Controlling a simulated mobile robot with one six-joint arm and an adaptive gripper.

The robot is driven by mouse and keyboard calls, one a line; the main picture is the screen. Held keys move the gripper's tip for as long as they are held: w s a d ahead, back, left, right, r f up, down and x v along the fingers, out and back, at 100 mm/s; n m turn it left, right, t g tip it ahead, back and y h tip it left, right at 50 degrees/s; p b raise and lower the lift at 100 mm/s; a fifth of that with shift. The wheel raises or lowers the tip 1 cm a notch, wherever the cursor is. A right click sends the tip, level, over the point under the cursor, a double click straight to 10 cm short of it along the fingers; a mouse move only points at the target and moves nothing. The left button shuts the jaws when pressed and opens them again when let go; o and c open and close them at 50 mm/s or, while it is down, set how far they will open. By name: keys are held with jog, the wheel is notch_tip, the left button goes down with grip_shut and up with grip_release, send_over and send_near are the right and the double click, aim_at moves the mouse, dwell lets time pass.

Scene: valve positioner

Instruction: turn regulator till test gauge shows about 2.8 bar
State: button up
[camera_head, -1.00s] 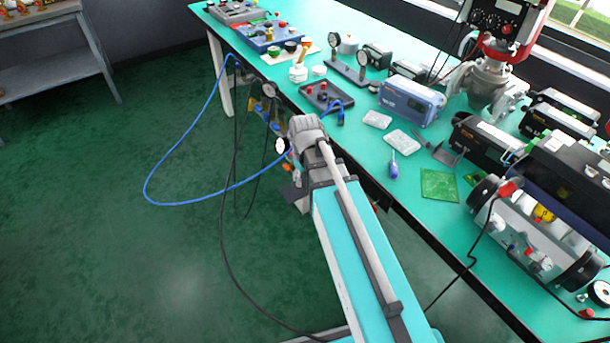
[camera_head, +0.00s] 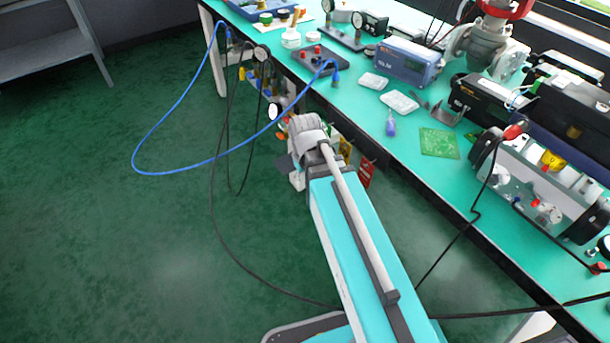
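A white-faced round gauge (camera_head: 274,111) hangs below the bench edge, just behind the grey end of my arm. A second round gauge (camera_head: 262,52) sits higher, near the bench's front edge. Yellow and blue fittings (camera_head: 265,82) show between them. The dials are too small to read. I cannot make out which part is the regulator; my arm may cover some of that area. My teal and grey arm reaches up the middle of the view toward the bench front. My gripper does not show; the arm's end hides what lies beyond it.
The teal bench (camera_head: 440,180) runs diagonally on the right, crowded with instruments. A blue hose (camera_head: 135,160) loops over the floor at left, and black cables hang beside it. A red tag (camera_head: 366,173) hangs under the bench. The green floor (camera_head: 90,250) at left is clear.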

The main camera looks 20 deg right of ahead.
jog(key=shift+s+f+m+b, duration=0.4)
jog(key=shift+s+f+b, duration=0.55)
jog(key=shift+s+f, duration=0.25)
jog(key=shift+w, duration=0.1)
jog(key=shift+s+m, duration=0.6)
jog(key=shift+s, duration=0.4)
